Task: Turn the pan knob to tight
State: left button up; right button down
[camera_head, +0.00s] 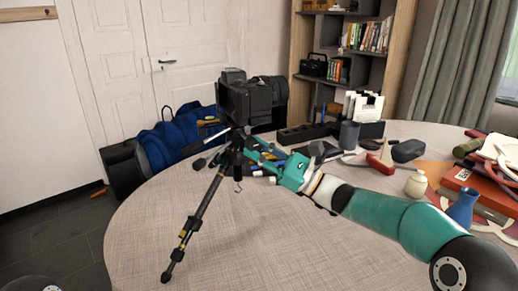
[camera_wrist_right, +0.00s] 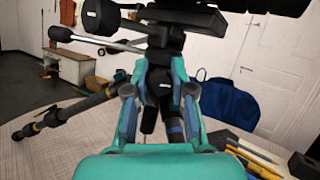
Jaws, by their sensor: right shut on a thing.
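A small black tripod (camera_head: 199,212) stands on the round table with a black camera (camera_head: 248,98) on its head. In the right wrist view, the tripod head (camera_wrist_right: 165,38) has silver-shafted handles (camera_wrist_right: 112,42) reaching to the left. My right gripper (camera_head: 252,156) reaches in from the right, just below the head. In the wrist view its teal fingers (camera_wrist_right: 160,78) close on a small dark part at the column, which I take to be the pan knob (camera_wrist_right: 158,88). The fingers partly cover it, and its marking cannot be read. My left gripper is not in view.
Pens and dark trays (camera_head: 302,134) crowd the table behind my right gripper. The table's front left (camera_head: 140,240) is clear.

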dwell(0.4)
jog(key=c, duration=1)
grip_release()
jog(key=shift+w, duration=0.1)
jog(key=shift+o, duration=0.2)
jog(key=v, duration=1.2)
